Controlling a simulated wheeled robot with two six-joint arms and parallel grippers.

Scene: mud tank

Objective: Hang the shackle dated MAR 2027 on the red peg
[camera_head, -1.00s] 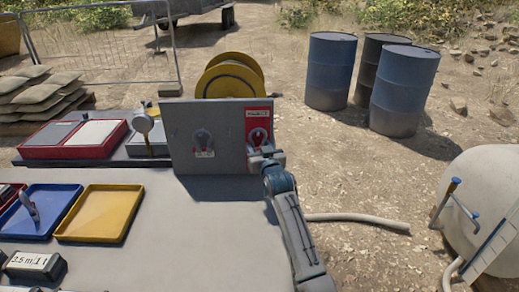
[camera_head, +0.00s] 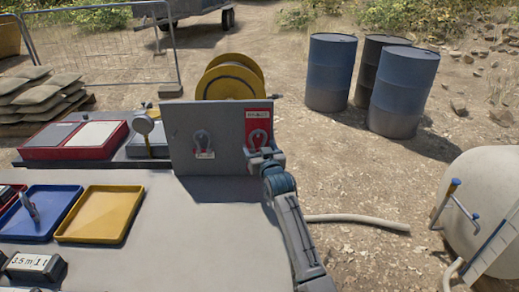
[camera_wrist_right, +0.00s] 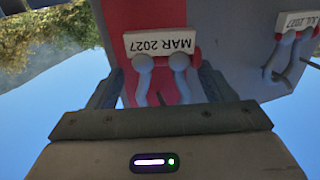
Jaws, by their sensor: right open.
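The MAR 2027 shackle (camera_head: 258,137) hangs against the red panel (camera_head: 265,120) on the right of an upright grey board (camera_head: 225,155). Its white tag (camera_wrist_right: 162,44) reads MAR 2027, upside down, in the right wrist view. The peg itself cannot be made out behind it. My right gripper (camera_head: 264,157) is open just below the shackle in the head view. In the wrist view its jaws (camera_wrist_right: 160,85) stand either side of the shackle, with gaps showing. A second shackle (camera_head: 203,142), tagged JUL 2027 (camera_wrist_right: 299,22), hangs on the grey part. My left gripper is out of view.
A blue tray (camera_head: 62,230) holding a small grey item and an empty yellow tray (camera_head: 95,238) lie at left on the table. The table in front of the board is clear.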

